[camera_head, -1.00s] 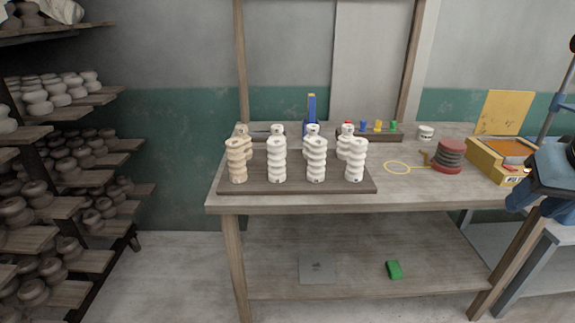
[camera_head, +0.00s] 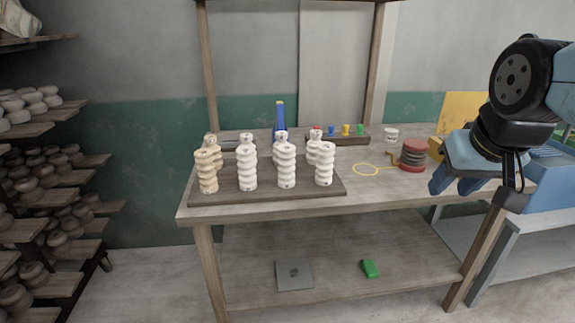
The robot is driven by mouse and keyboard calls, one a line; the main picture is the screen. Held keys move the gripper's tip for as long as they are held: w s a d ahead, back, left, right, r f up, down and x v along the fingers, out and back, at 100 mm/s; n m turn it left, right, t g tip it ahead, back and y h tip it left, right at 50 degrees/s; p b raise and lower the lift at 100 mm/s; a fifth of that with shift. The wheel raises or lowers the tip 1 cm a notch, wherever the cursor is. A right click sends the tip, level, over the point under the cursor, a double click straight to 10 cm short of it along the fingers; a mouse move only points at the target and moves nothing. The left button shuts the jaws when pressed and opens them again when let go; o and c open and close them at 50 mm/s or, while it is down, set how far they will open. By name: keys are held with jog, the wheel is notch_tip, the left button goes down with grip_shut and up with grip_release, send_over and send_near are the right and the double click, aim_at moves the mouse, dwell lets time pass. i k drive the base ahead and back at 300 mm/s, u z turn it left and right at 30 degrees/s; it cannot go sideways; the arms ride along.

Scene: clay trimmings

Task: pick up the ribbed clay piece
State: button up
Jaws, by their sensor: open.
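Several ribbed clay pieces stand upright on a dark board (camera_head: 270,198) on the table. In the front row are a tan one (camera_head: 207,171) at the left, then white ones: one left of centre (camera_head: 247,168), one in the middle (camera_head: 286,166) and one at the right (camera_head: 324,168). More stand behind, partly hidden, such as a tan one (camera_head: 212,141) and a white one (camera_head: 314,143). I cannot tell which piece is meant. My gripper (camera_head: 454,187) is open and empty, its blue fingers pointing down, well right of the board and apart from the pieces.
Right of the board are a yellow loop (camera_head: 366,170), a red and grey ribbed stack (camera_head: 413,155) and a white pot (camera_head: 391,135). A rack with coloured items (camera_head: 345,138) stands behind. A green block (camera_head: 370,268) lies on the lower shelf. Pot shelves fill the left.

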aim_at(286, 155)
jog(key=u, duration=0.05)
jog(key=i, duration=0.95)
jog(key=z, duration=0.1)
